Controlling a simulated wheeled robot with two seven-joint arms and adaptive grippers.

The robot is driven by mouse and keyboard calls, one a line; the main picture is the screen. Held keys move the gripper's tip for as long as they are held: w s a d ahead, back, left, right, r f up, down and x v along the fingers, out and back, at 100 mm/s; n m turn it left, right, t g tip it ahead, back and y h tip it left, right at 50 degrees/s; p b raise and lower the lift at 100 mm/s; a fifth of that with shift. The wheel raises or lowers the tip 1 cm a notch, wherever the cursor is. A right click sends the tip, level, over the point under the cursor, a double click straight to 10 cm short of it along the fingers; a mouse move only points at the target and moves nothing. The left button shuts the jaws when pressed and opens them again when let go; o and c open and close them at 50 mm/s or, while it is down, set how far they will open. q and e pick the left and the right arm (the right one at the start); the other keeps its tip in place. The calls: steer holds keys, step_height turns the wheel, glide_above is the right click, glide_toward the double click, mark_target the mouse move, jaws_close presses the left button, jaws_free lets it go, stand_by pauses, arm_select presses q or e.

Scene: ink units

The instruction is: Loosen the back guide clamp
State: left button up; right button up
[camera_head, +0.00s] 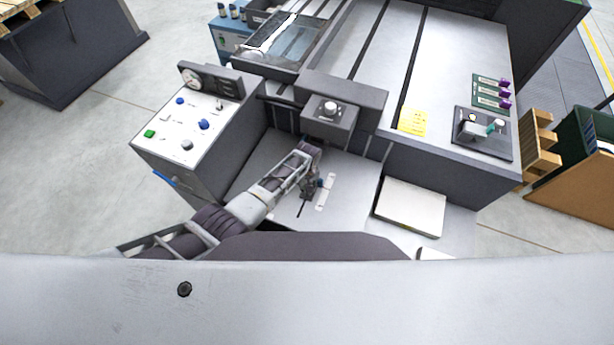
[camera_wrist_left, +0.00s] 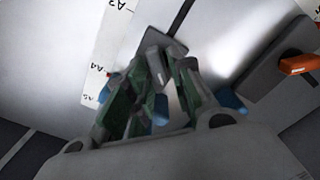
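My left gripper (camera_head: 314,186) reaches down over the pale feed table beside a white scale strip (camera_head: 326,191). The left wrist view shows its fingers (camera_wrist_left: 170,62) close together, with a narrow gap between the tips. The tips are at a dark grey block (camera_wrist_left: 178,46), which may be the back guide clamp and is partly hidden by them. I cannot tell whether they touch or hold it. The scale strip (camera_wrist_left: 106,50), marked A3, A4 and A5, lies left of the fingers. An orange lever (camera_wrist_left: 299,64) on a dark grey part shows at the right. My right gripper is out of view.
A control panel (camera_head: 190,122) with buttons and a gauge stands left of my arm. A grey housing with a white knob (camera_head: 330,108) overhangs just behind the gripper. A white-topped box (camera_head: 410,207) lies to the right. A yellow note (camera_head: 413,121) is on the machine.

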arm_select(q)
steer(key=shift+r, duration=0.15)
step_height(320, 180, up, 12)
steer(key=shift+f, duration=0.25)
stand_by(0.8)
steer(key=shift+s+a, duration=0.1)
steer(key=shift+s, duration=0.05)
stand_by(0.5)
